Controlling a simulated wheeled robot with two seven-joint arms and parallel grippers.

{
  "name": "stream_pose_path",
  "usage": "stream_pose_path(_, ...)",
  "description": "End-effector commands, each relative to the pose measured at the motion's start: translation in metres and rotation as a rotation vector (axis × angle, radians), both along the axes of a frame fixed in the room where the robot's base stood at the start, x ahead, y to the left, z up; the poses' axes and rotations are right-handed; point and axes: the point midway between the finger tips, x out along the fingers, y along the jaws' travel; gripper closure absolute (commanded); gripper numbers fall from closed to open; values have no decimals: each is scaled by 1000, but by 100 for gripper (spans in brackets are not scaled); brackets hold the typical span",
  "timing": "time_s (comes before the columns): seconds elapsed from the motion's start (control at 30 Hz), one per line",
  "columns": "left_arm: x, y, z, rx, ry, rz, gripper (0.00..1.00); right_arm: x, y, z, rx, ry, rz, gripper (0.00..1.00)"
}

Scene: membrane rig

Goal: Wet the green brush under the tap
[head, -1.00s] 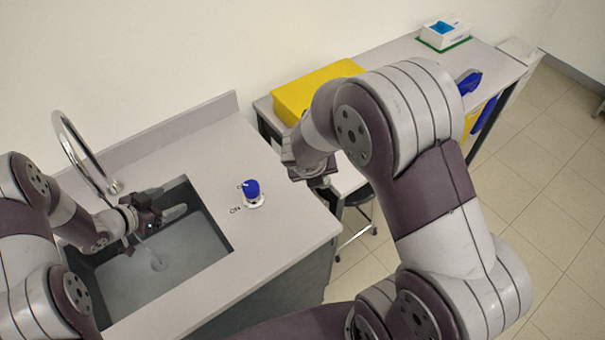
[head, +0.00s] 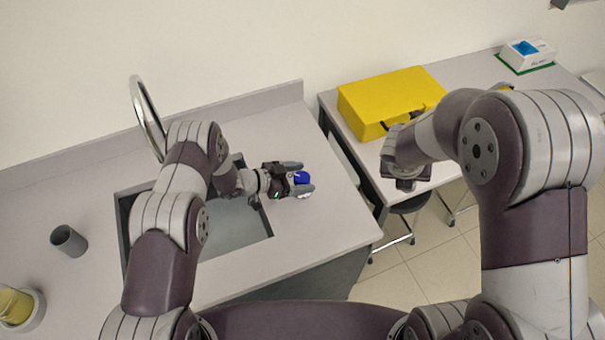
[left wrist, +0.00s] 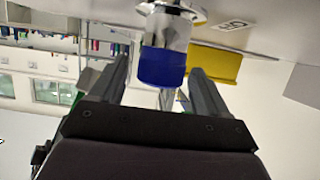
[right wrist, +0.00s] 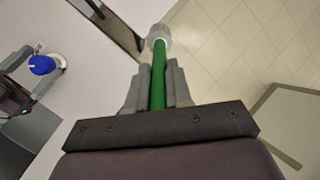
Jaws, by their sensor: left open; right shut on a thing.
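The blue tap knob (head: 302,178) stands on the counter right of the sink. My left gripper (head: 305,179) is open with a finger on either side of it. The left wrist view shows the knob (left wrist: 162,66) on its chrome base between the spread fingers, with a gap on each side. The curved metal tap (head: 147,118) rises behind the sink (head: 240,232), partly hidden by my left arm. My right gripper (right wrist: 158,85) is shut on the green brush (right wrist: 158,72), whose pale round end points away. In the head view my right gripper (head: 405,180) is right of the counter; the brush is hidden there.
A grey cup (head: 69,241) and a dish with yellow contents (head: 18,308) stand on the left of the counter. A yellow case (head: 390,98) and a white-blue box (head: 527,53) are on the side table.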

Motion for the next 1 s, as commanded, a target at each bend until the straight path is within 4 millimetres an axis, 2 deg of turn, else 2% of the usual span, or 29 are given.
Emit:
stream_pose_path(0.13, 3, -7, -3, -1, 2, 1, 24, 0, 0, 2, 0, 0, 0, 100)
stream_pose_path(0.37, 3, -8, -4, 0, 2, 2, 24, 0, 0, 2, 0, 0, 0, 100)
stream_pose_path(0.4, 3, -8, -4, 1, 1, 1, 28, 0, 0, 2, 0, 0, 0, 100)
stream_pose_path(0.53, 3, -8, -4, 1, 1, 1, 70, 0, 0, 2, 0, 0, 0, 100)
stream_pose_path(0.57, 3, -8, -4, 1, 1, 1, 76, 0, 0, 2, 0, 0, 0, 100)
stream_pose_path(0.77, 3, -8, -5, 0, 0, -7, 76, 0, 0, -1, 0, 0, 0, 100)
stream_pose_path(0.87, 4, -7, -7, 0, -2, -27, 76, 0, 0, -9, 0, 0, 0, 100)
stream_pose_path(1.0, 5, -7, -11, 0, -6, -89, 76, 0, 0, -30, 0, 0, 0, 100)
